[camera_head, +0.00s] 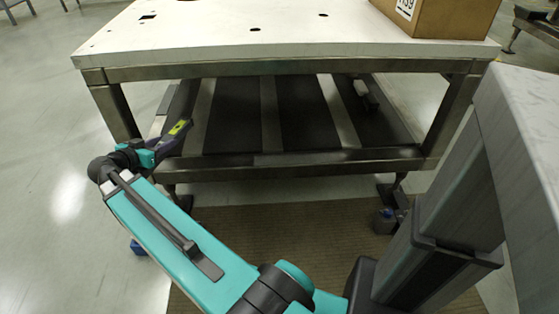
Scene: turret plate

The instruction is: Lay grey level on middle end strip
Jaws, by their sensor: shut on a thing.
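My gripper (158,150) is at the left, in front of the table's lower shelf. It is shut on a dark grey level (170,142) with a yellow-green patch near its upper end. The level is tilted, its far end pointing up and right, in front of the shelf's left side. The fingertips are hard to make out. The shelf has dark panels with lighter strips between them; the middle strip (270,112) is right of the level and bare. I cannot tell which part is the middle end strip. Whether the level touches the shelf is unclear.
The white tabletop (210,35) with several holes overhangs the shelf. A cardboard box (445,15) stands at its right. A dark object (368,95) lies on the shelf's right. The table legs (116,110) and front rail (300,172) bound the opening. A brown mat (300,235) covers floor in front.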

